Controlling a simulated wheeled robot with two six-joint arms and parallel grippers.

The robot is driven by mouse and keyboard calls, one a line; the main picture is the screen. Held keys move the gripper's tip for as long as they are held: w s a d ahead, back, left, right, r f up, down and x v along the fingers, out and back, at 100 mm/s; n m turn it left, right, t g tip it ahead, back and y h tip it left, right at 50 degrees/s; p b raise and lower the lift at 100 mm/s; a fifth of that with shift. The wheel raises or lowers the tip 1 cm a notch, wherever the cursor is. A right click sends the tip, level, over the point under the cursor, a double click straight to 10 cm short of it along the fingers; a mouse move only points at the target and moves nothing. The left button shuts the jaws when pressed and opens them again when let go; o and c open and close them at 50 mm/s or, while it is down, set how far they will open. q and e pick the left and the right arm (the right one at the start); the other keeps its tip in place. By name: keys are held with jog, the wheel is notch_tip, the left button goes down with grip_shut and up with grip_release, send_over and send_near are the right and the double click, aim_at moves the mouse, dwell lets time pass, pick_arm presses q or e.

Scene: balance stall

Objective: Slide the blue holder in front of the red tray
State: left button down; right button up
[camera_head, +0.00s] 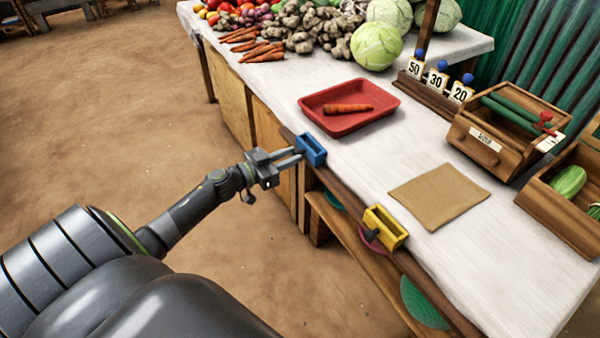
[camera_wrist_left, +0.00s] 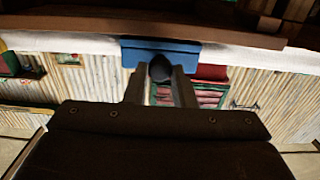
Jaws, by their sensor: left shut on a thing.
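The blue holder (camera_head: 311,149) sits on the rail along the table's front edge, in front of the red tray (camera_head: 347,126) and a little to its left. A carrot lies in the tray. My left gripper (camera_head: 298,156) reaches in from the left and is shut at the holder's front side. In the left wrist view the blue holder (camera_wrist_left: 160,52) is straight ahead, and the left gripper (camera_wrist_left: 160,75) has a dark round knob between its fingertips. My right gripper is not in view.
A yellow holder (camera_head: 385,228) with a dark knob sits farther right along the same rail (camera_head: 345,196). A brown mat (camera_head: 439,196), price cards (camera_head: 437,77) and wooden boxes (camera_head: 505,130) are on the table. Carrots, ginger and cabbages lie at the back.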

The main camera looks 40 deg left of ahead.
pick_arm(q)
jog(key=a, duration=0.1)
jog(key=w+a, duration=0.1)
jog(key=a, duration=0.1)
jog(key=w+a, duration=0.1)
jog(key=a, duration=0.1)
jog(key=shift+b, duration=0.4)
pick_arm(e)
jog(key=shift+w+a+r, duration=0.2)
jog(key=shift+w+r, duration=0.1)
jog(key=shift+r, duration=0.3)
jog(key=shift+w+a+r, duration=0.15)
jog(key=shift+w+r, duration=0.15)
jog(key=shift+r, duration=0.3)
pick_arm(q)
jog(key=c, duration=1.2)
grip_release()
jog(key=p+v, duration=0.1)
jog(key=v, duration=1.6)
jog(key=shift+s, duration=0.2)
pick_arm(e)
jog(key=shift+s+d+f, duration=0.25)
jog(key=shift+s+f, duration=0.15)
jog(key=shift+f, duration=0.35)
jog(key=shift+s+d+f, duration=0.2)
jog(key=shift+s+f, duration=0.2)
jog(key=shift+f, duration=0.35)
